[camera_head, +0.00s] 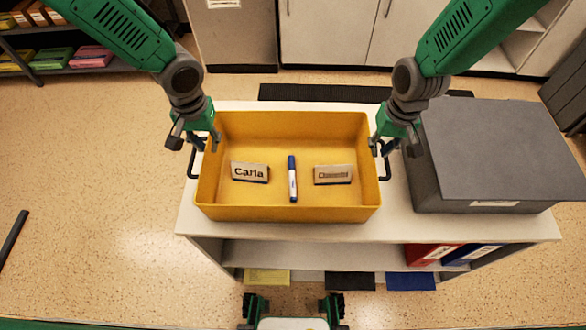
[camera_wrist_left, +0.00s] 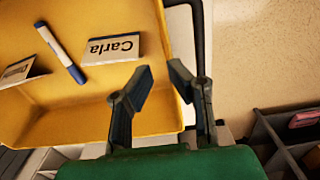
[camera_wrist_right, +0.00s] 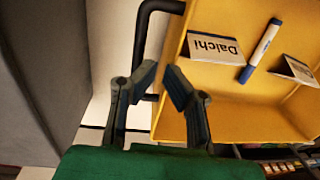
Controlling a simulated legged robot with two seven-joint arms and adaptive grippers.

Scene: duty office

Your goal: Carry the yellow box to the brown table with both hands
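The yellow box (camera_head: 288,212) sits upright on a white shelf unit. Inside lie a "Carla" name plate (camera_head: 250,172), a blue-and-white marker (camera_head: 292,180) and a second name plate (camera_head: 333,174), which reads "Daichi" in the right wrist view. My left gripper (camera_head: 203,142) is at the box's left wall by its black handle (camera_wrist_left: 200,38); its fingers are apart. My right gripper (camera_head: 385,148) is at the right wall by the other black handle (camera_wrist_right: 145,35); its fingers are slightly apart, one towards the handle, one over the box. Firm contact cannot be told. No brown table is in view.
A grey lidded box (camera_head: 490,150) stands on the shelf unit (camera_head: 300,232), close right of my right gripper. Red (camera_head: 433,253) and blue binders are on the lower shelf. Cabinets (camera_head: 330,35) stand behind. Open floor (camera_head: 100,170) lies to the left.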

